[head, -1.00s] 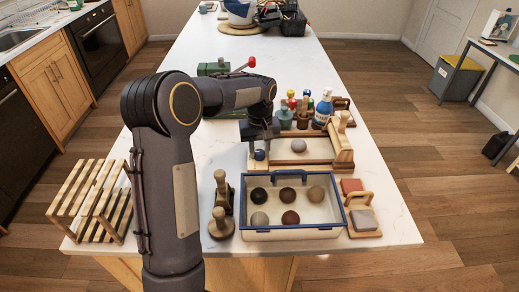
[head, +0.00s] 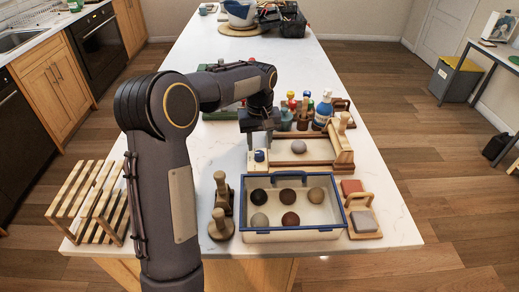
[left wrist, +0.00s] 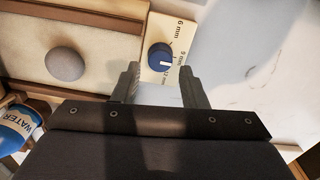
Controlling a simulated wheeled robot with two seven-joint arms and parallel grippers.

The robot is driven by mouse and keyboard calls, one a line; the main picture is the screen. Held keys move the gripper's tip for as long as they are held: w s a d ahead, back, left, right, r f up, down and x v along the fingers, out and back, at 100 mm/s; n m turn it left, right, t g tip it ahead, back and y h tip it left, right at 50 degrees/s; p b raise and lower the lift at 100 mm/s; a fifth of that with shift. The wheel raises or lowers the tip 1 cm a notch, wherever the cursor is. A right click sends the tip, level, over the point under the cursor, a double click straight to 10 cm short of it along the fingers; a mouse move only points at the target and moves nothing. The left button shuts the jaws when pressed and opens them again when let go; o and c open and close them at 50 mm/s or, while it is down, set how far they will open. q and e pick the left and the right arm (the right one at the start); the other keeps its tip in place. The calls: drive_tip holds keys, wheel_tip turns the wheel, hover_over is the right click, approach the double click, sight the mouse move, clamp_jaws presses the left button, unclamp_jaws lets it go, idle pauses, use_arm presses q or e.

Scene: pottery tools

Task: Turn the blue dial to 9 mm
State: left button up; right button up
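The blue dial (head: 259,155) sits on a pale panel at the left end of the wooden board with the grey ball. In the left wrist view, the dial (left wrist: 160,56) is a round blue knob with a white mark, beside printed labels including 6 mm and 9 mm. The mark faces the label side, toward the lower labels; I cannot tell exactly which one. My left gripper (left wrist: 161,78) is open and empty, its two fingers apart, with the dial showing past the gap between them. In the head view, my left gripper (head: 259,135) is above and behind the dial. My right gripper is out of view.
A blue-rimmed tray (head: 290,234) with several balls stands in front of the dial. Wooden-handled stamps (head: 221,222) stand left of it. A blue water bottle (head: 323,108) and other bottles stand behind the board (head: 318,160). A slatted rack (head: 85,190) is at the left.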

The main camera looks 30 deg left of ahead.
sight(259, 153)
use_arm(q)
wheel_tip(259, 153, up, 4)
drive_tip(key=shift+r, duration=0.2)
idle(0.4)
drive_tip(key=shift+s+r, duration=0.1)
drive_tip(key=shift+s, duration=0.1)
drive_tip(key=s+d+r+m+t+h, duration=0.1)
drive_tip(key=s+d+r+m+t, duration=0.1)
drive_tip(key=s, duration=0.6)
drive_tip(key=s+d+r+m+t+h, duration=0.1)
drive_tip(key=s+d+r, duration=0.1)
drive_tip(key=s, duration=0.6)
drive_tip(key=s+d+f+m+t+h, duration=0.1)
drive_tip(key=s+d+f, duration=0.1)
drive_tip(key=s, duration=0.4)
drive_tip(key=s+d+f+m+t, duration=0.1)
drive_tip(key=s+d+f+m, duration=0.1)
drive_tip(key=s+d, duration=0.3)
drive_tip(key=shift+s+d+f+t+h, duration=0.2)
drive_tip(key=shift+s+f+t+h, duration=0.15)
drive_tip(key=shift+s+f, duration=0.5)
